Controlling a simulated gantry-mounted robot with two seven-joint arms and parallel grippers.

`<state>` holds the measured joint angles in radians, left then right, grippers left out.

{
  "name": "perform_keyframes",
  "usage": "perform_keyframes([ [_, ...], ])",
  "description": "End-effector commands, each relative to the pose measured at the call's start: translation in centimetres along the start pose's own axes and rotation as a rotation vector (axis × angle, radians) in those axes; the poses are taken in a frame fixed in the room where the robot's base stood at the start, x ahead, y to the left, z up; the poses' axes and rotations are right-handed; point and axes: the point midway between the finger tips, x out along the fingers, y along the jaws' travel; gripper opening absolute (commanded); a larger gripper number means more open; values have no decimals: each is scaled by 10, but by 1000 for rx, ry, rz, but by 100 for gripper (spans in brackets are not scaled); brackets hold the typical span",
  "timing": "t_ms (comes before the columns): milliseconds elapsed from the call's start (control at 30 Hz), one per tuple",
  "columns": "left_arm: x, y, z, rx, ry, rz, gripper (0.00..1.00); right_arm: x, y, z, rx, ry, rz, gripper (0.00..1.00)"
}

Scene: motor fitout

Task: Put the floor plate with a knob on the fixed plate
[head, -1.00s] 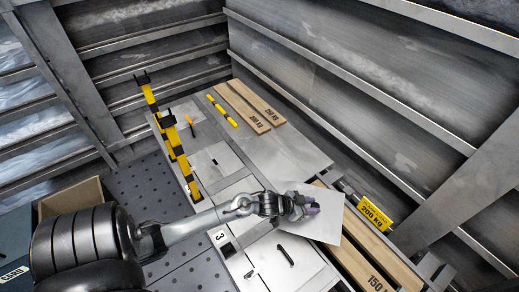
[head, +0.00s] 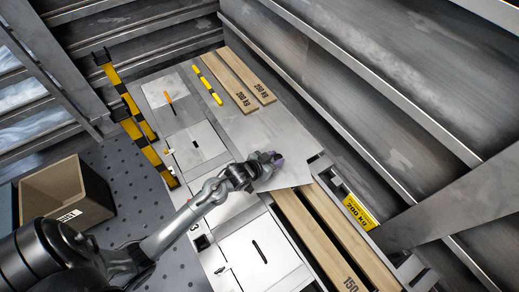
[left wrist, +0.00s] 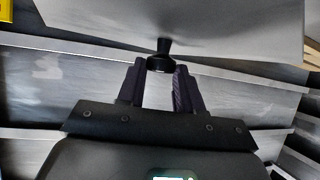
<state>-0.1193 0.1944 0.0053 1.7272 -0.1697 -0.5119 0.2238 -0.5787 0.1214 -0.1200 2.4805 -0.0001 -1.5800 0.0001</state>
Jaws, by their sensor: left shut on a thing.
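The floor plate (head: 292,176) is a thin light grey sheet in the head view. Its black knob (left wrist: 162,58) shows in the left wrist view, against the pale face of the plate (left wrist: 225,22). My left gripper (head: 272,160) is shut on the knob, with one finger on each side of it. The fixed plate (head: 262,130) is the wide grey sheet behind the gripper. The held plate is at its near right end, and its edges there are hard to tell apart from the fixed plate. I cannot tell whether the two touch. My right gripper is not in view.
Two planks (head: 230,80) and a yellow-black bar (head: 207,86) lie at the far end. Yellow-black barriers (head: 128,105) stand at left. Long planks (head: 320,240) lie in an open bay near a yellow sign (head: 358,212). A brown box (head: 65,190) is at left.

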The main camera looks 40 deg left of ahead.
Motion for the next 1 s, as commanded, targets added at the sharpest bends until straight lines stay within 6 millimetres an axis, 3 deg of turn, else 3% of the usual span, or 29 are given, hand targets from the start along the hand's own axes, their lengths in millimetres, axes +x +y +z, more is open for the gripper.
perform_keyframes([
  [300, 30, -63, 30, 2, 4, -4, 0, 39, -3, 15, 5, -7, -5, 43],
  [500, 41, -90, 41, 1, 4, -3, 0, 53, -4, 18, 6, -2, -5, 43],
  [767, 44, -101, 44, 1, 4, -2, 0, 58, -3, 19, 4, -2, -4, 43],
  [1000, 56, -101, 65, -1, 4, -1, 0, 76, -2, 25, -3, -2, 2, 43],
])
